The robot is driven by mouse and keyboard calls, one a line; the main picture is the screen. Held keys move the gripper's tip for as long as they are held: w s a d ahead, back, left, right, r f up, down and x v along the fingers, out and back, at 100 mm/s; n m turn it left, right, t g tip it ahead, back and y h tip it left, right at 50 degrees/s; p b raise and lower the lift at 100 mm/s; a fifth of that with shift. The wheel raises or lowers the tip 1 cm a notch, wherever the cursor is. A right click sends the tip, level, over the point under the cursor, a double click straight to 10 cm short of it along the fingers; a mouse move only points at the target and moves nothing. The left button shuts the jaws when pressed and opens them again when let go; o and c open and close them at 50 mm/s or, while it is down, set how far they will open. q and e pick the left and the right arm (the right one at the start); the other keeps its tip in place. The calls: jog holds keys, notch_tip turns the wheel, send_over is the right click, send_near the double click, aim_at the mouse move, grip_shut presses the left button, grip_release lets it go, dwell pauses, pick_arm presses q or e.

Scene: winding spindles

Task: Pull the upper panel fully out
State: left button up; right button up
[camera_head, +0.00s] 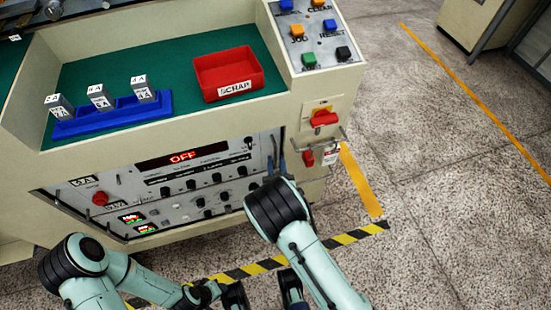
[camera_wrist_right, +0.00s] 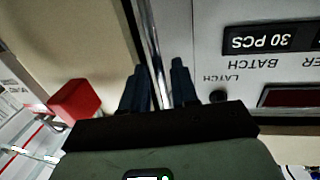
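The upper panel (camera_head: 215,170) is on the front of the cream machine, with a red OFF display, a row of knobs and sockets. My right gripper (camera_head: 277,160) is at its right end. In the right wrist view, the panel face (camera_wrist_right: 245,70) shows upside down with "30 PCS" and "LATCH" lettering. A narrow upright metal handle bar (camera_wrist_right: 150,40) runs between the fingers of my right gripper (camera_wrist_right: 159,85), which sit close on both sides of it; they look shut on it. My left gripper (camera_head: 235,295) is low at the picture's bottom, away from the panel; its fingers are unclear.
A lower panel (camera_head: 150,222) with small lit gauges sits below. A red switch (camera_head: 322,118) and a tagged red lock (camera_head: 309,158) are right of the panel; a red block (camera_wrist_right: 75,101) shows in the wrist view. A red scrap bin (camera_head: 225,75) stands above. Striped tape (camera_head: 250,270) crosses the open floor.

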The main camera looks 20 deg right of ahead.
jog(key=shift+w+d, duration=0.2)
jog(key=shift+w, duration=0.75)
jog(key=shift+c, duration=0.3)
grip_shut()
jog(key=shift+s+f, duration=0.1)
